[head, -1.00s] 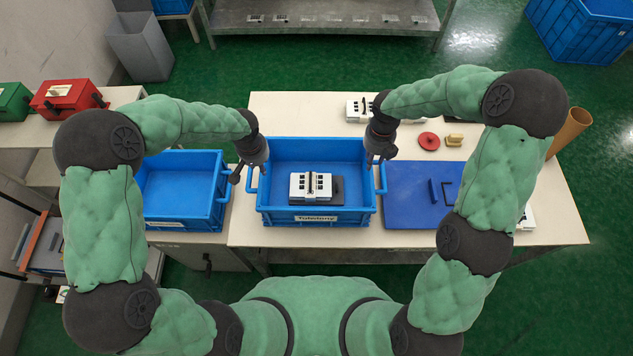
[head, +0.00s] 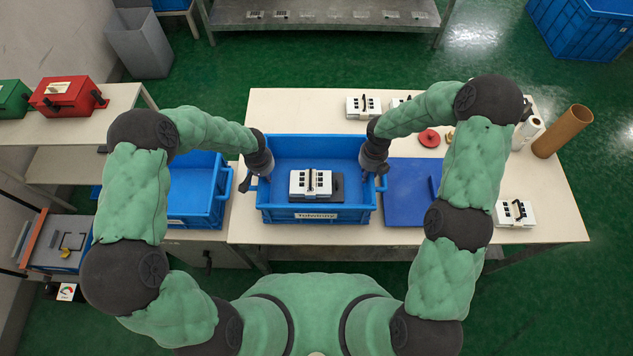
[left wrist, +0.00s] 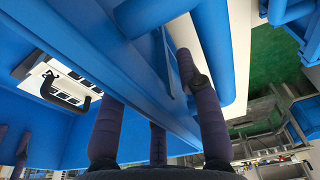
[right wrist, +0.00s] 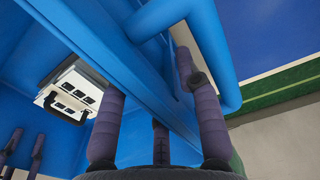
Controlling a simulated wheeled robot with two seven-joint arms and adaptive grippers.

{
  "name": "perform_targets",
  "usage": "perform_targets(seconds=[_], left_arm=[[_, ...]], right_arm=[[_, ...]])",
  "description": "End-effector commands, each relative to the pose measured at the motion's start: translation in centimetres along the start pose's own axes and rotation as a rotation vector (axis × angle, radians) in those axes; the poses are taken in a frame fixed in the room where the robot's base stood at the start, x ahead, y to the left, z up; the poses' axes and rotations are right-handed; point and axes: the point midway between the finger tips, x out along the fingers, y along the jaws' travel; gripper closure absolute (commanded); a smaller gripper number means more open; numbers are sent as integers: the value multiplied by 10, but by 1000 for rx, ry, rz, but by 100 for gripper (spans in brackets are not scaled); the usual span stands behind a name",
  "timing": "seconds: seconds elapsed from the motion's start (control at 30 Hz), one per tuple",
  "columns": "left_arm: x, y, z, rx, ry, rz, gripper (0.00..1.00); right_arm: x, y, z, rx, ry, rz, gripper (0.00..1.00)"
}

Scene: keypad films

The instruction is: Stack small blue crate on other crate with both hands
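A blue crate (head: 315,215) with a white label stands on the table and holds a white device (head: 310,183) on a dark block. Another blue crate (head: 215,192) stands to its left, partly hidden by my left arm. My left gripper (head: 256,180) is at the labelled crate's left wall. In the left wrist view its fingers (left wrist: 157,115) are apart on both sides of the wall, one passing by the handle. My right gripper (head: 374,178) is at the right wall. In the right wrist view its fingers (right wrist: 160,115) likewise straddle the wall, apart. Finger contact is unclear.
A blue panel (head: 408,200) lies right of the labelled crate. White devices (head: 363,106), a red disc (head: 429,138) and a brown tube (head: 562,132) are on the table. Red (head: 67,94) and green boxes (head: 12,100) sit on the left shelf.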

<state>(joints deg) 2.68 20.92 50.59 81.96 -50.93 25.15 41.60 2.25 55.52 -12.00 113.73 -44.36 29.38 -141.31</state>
Motion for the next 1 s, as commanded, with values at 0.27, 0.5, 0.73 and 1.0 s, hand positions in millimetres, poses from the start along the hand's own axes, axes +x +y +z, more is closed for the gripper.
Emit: perform_targets(seconds=[0.27, 0.5, 0.73, 1.0], left_arm=[[4, 0, 0, 0, 1, 0, 65], [4, 0, 0, 0, 1, 0, 99], [4, 0, 0, 0, 1, 0, 100], [2, 0, -2, 0, 3, 0, 100]], right_arm=[[4, 0, 0, -1, -1, 0, 65], [4, 0, 0, -1, 0, 0, 99], [4, 0, 0, -1, 0, 0, 100], [2, 0, 1, 0, -2, 0, 100]])
